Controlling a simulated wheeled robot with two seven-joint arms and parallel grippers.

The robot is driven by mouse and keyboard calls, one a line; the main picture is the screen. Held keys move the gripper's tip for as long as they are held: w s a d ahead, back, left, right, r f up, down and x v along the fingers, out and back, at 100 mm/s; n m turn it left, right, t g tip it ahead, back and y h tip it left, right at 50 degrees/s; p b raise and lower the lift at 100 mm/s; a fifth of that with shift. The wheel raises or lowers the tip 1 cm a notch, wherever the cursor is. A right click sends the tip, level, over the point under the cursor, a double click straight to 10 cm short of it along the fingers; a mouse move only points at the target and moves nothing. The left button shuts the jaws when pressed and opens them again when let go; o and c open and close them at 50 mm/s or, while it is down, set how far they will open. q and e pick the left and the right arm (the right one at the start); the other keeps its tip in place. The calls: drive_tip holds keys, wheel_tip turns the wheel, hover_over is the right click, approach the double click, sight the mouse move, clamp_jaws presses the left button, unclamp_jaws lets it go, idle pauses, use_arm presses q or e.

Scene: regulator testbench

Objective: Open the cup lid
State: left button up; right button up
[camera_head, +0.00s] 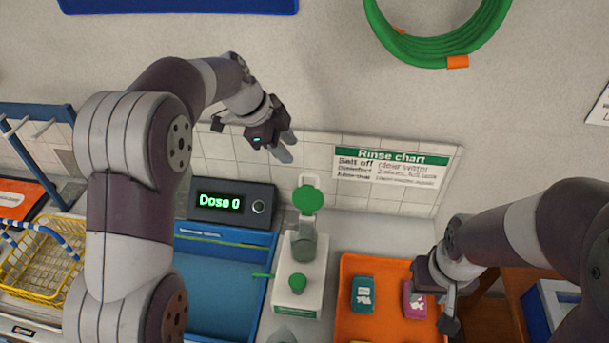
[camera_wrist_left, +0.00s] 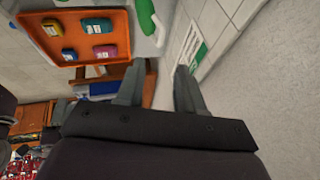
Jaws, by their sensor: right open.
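A round green lid (camera_head: 308,199) shows above a greyish see-through cup (camera_head: 303,243) on a white stand (camera_head: 311,284) in the head view. The lid looks tilted up, with its round face toward the camera and the cup's mouth below it. My left gripper (camera_head: 284,148) is up by the tiled wall, above and left of the lid and apart from it. Its two fingers stand apart and empty in the left wrist view (camera_wrist_left: 158,76). My right gripper (camera_head: 434,310) is open over the right side of the orange tray, next to a pink packet.
The orange tray (camera_head: 346,270) holds several coloured packets, including a teal one (camera_head: 363,294) and the pink one (camera_head: 414,300). A dark display box (camera_head: 232,204) reads "Dose 0". A green knob (camera_head: 297,283) sits on the stand. A yellow basket (camera_head: 38,265) is at left.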

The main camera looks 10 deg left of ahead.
sight(308, 174)
use_arm(q)
drive_tip(key=p+x, duration=0.3)
drive_tip(key=x, duration=0.6)
drive_tip(key=shift+w+d+f+p, duration=0.1)
drive_tip(key=shift+p, duration=0.25)
drive_tip(key=shift+f, duration=0.3)
drive_tip(key=shift+w+f, duration=0.15)
drive_tip(key=shift+f, duration=0.05)
clamp_jaws()
drive_tip(key=shift+d, duration=0.1)
